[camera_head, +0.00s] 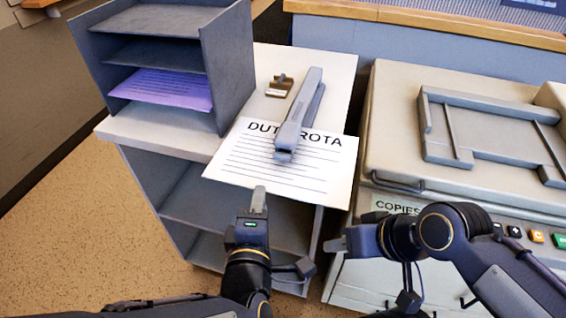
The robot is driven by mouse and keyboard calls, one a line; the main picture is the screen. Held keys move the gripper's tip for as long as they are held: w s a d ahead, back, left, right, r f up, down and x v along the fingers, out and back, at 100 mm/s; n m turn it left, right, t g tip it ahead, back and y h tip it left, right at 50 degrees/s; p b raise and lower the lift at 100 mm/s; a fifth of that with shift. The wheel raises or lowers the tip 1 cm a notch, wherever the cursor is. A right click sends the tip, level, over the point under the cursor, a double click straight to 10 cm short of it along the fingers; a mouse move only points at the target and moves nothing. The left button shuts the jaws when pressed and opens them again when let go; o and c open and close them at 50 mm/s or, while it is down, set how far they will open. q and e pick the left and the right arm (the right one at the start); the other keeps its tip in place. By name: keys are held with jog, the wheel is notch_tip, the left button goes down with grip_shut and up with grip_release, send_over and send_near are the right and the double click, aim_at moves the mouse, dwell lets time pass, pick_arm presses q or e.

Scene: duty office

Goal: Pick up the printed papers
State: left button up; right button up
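The printed papers, a white sheet headed "DUTY ROTA" (240,165), lie on the white cabinet top and overhang its front edge. A grey stapler (299,115) rests across them and covers part of the heading. Whether there is more than one sheet cannot be told. My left gripper (258,198) is just in front of the sheet's near edge, pointing toward it, and looks empty; its fingers appear as one narrow shape. My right gripper (338,244) is to the right, in front of the gap between cabinet and copier, pointing left and holding nothing visible; its finger gap is unclear.
A grey shelf sorter (228,68) with purple paper (165,88) stands at the left of the cabinet top (335,75). A small brown-and-white item (279,86) lies behind the sheet. A beige copier (395,110) stands at right. Open shelves (190,205) are below the top.

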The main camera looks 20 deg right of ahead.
aim_at(269, 179)
pick_arm(q)
jog(key=shift+n+t, duration=0.3)
jog(key=shift+t, duration=0.5)
jog(key=x, duration=0.2)
jog(key=d+x, duration=0.1)
jog(key=x, duration=0.3)
jog(key=shift+d+f, duration=0.1)
jog(key=shift+d, duration=0.25)
grip_shut()
